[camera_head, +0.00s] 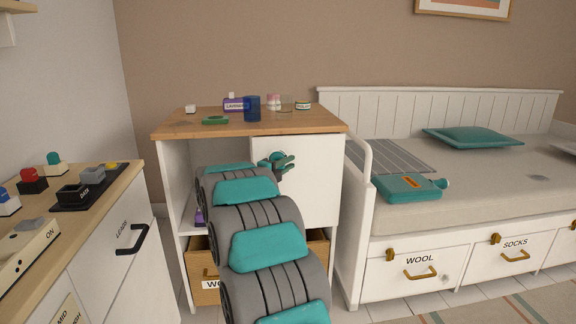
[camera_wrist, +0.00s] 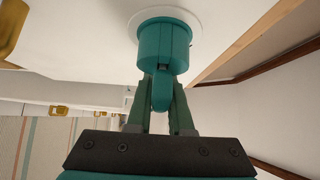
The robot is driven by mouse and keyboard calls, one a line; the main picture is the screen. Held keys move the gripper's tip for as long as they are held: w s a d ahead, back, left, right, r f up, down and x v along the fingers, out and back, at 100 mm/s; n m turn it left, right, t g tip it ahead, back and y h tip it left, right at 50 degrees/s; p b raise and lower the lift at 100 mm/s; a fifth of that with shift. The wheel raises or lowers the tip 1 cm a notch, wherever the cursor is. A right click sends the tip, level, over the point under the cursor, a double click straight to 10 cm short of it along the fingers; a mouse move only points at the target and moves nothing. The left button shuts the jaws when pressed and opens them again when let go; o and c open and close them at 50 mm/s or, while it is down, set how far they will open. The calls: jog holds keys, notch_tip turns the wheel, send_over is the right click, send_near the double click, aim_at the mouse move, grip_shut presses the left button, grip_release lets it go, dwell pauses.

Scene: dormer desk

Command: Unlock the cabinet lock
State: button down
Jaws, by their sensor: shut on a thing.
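The white cabinet door (camera_head: 312,180) is closed under the wooden top of the desk-side cabinet. In the wrist view, the teal round cabinet lock (camera_wrist: 163,40) sits on a white round plate on the door. A teal tab (camera_wrist: 161,92) sticks out from the lock towards me; I cannot tell whether it is a key or a knob. My gripper (camera_wrist: 162,100) is shut on this tab, one finger on each side. In the head view, my gripper (camera_head: 275,163) is at the door's upper left, and the lock is mostly hidden behind it.
On the cabinet top (camera_head: 290,121) stand a blue cup (camera_head: 252,108), a green ring-shaped thing (camera_head: 215,120) and small jars. A bed with drawers (camera_head: 415,268) is on the right. A counter with switches (camera_head: 125,180) is on the left. My arm hides much of the lower cabinet.

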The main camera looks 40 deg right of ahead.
jog(key=c, duration=0.7)
grip_release()
jog(key=shift+c, duration=0.2)
jog(key=shift+a, duration=0.1)
jog(key=v, duration=0.7)
jog(key=shift+a, duration=0.3)
